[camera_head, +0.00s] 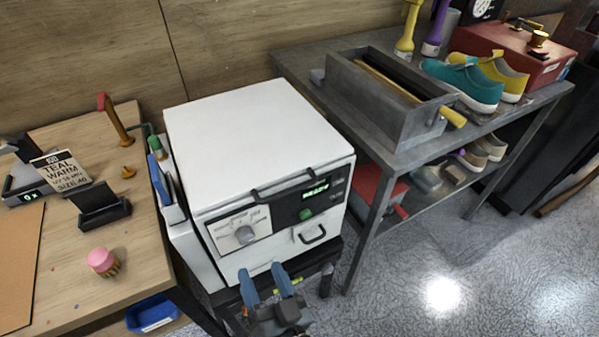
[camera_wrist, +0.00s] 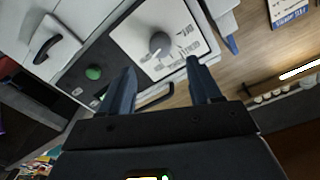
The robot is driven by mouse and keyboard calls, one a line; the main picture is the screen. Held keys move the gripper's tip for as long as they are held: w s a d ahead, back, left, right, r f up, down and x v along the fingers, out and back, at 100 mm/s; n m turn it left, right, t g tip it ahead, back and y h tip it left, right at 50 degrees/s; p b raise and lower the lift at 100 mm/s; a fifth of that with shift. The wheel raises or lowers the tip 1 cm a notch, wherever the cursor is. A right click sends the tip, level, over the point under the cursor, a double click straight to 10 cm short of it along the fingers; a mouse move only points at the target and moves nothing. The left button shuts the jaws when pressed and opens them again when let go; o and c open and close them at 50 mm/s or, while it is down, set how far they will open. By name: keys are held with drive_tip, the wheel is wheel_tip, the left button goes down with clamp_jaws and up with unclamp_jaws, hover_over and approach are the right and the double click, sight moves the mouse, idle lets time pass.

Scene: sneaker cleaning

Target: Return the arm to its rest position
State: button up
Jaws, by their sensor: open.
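My gripper (camera_head: 267,284) is in the lower middle of the head view, in front of the white machine (camera_head: 255,140). Its two blue-grey fingers are apart with nothing between them. In the wrist view my gripper (camera_wrist: 160,90) shows the same open fingers. Beyond them are the machine's grey dial (camera_wrist: 159,44) and its green button (camera_wrist: 93,73). I cannot tell from the pictures whether a finger touches the machine front.
A wooden table (camera_head: 70,235) at the left holds a sign (camera_head: 62,172) and a pink-topped brush (camera_head: 102,262). A metal bench (camera_head: 300,60) at the right holds a grey trough (camera_head: 385,100) and teal (camera_head: 465,85) and yellow shoes (camera_head: 505,75). The floor (camera_head: 450,260) at right is clear.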

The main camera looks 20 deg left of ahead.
drive_tip(key=s+d+r+m+t+h, duration=0.1)
drive_tip(key=s+d+m+h, duration=0.3)
drive_tip(key=d, duration=0.8)
drive_tip(key=s+d+r+n+t+h, duration=0.1)
drive_tip(key=s+d+t+h, duration=0.15)
drive_tip(key=s+d, duration=0.6)
drive_tip(key=s+d+r+h, duration=0.3)
drive_tip(key=s+d+r, duration=0.2)
drive_tip(key=d+r, duration=0.2)
drive_tip(key=s+d+r+m+g+h, duration=0.1)
drive_tip(key=s+d+r+h, duration=0.3)
drive_tip(key=d+r, duration=0.3)
drive_tip(key=s+d, duration=0.1)
drive_tip(key=d, duration=0.2)
drive_tip(key=shift+s, duration=0.25)
